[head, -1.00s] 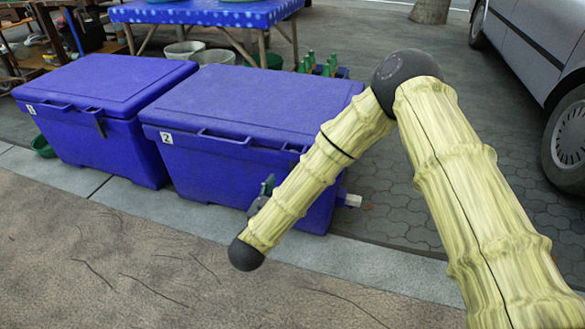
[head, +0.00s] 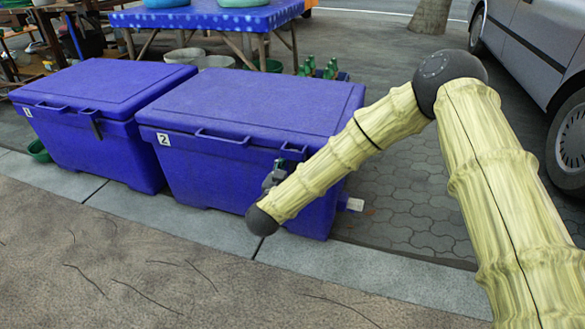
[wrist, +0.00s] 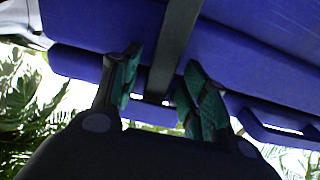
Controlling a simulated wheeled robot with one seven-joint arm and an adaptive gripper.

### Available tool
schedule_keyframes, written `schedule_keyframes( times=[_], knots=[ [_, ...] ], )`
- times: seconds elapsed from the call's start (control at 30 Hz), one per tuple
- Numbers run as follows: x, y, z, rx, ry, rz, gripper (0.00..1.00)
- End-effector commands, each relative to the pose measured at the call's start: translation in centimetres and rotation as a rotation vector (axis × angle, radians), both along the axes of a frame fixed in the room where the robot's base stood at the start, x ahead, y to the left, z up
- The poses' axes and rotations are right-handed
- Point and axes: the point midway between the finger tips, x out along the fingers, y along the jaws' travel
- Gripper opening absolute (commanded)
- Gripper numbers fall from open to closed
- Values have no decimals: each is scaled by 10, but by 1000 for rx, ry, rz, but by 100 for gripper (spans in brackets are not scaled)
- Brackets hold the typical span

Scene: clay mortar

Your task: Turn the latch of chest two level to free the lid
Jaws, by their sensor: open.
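Chest two (head: 225,170) is the blue chest with the "2" label, its lid (head: 255,100) down. My gripper (head: 272,173) is at the right part of its front, mostly behind my arm. In the wrist view, my gripper (wrist: 163,90) is open, with green-padded fingers on either side of a dark bar, the latch (wrist: 172,52). The latch runs lengthwise between the fingers, with a gap to each visible; it crosses the blue chest front and is not level along the lid edge. I cannot make out the latch in the head view.
A blue table (head: 205,18) and green bottles (head: 320,68) are behind. A grey car (head: 535,60) stands at right. Paving in front is clear.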

Motion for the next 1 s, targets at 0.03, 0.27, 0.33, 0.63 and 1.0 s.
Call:
schedule_keyframes(
  times=[0.03, 0.27, 0.33, 0.63, 1.0],
  knots=[
    [0, 0, 0, 0, 0, 0, 45],
    [0, 0, 0, 0, 0, 0, 26],
    [0, 0, 0, 0, 0, 0, 14],
    [0, -1, 1, 8, -2, -1, 0],
    [-2, -4, 5, 167, -51, -2, 0]
  ],
)
